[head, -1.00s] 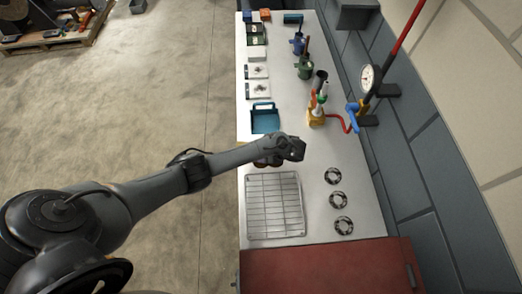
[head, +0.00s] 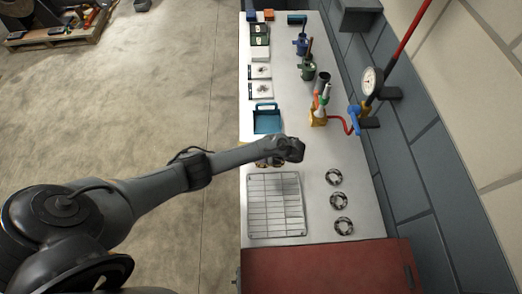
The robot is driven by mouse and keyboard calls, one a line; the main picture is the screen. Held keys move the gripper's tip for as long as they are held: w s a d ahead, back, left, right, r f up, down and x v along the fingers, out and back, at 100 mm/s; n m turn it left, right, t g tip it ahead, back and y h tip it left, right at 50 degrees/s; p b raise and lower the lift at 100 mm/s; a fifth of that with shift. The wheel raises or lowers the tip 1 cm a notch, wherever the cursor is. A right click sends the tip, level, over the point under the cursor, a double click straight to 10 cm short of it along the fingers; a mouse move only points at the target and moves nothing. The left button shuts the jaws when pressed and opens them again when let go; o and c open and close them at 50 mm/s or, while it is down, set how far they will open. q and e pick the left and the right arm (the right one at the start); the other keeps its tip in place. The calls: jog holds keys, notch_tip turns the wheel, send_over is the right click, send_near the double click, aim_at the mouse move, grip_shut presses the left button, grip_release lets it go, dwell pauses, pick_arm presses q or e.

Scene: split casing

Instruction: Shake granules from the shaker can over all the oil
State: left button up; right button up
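My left arm reaches in from the left over the bench. Its gripper end (head: 290,150) hangs above the bench (head: 335,150), just beyond the wire rack; the fingers are hidden from this angle, so I cannot tell whether it is open or shut. Small brownish round items (head: 268,162) show partly under the arm. I cannot make out a shaker can for certain; a dark cylinder (head: 322,78) stands near the wall side. No oil can be made out on the bench or visible floor. My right gripper is not in view.
A wire rack (head: 276,205) and several dark rings (head: 338,200) lie at the near end. A blue dustpan-like tray (head: 267,119), a yellow device (head: 318,118), a green mug (head: 307,70) and a blue mug (head: 299,45) stand farther along. Open floor (head: 150,100) lies left.

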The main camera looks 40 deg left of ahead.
pick_arm(q)
jog(key=shift+w+d, duration=0.25)
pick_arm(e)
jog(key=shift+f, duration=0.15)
pick_arm(q)
jog(key=shift+s+a+r+p, duration=0.15)
jog(key=shift+s+a+p, duration=0.05)
jog(key=shift+a+p, duration=0.1)
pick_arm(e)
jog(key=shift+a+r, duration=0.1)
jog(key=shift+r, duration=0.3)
pick_arm(q)
jog(key=shift+s+a, duration=0.1)
jog(key=shift+s, duration=0.1)
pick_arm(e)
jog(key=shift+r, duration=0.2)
pick_arm(q)
jog(key=shift+w+d, duration=0.45)
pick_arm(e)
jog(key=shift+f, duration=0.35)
pick_arm(q)
jog(key=shift+w+a+b, duration=0.1)
jog(key=shift+a+b, duration=0.1)
jog(key=shift+b, duration=0.1)
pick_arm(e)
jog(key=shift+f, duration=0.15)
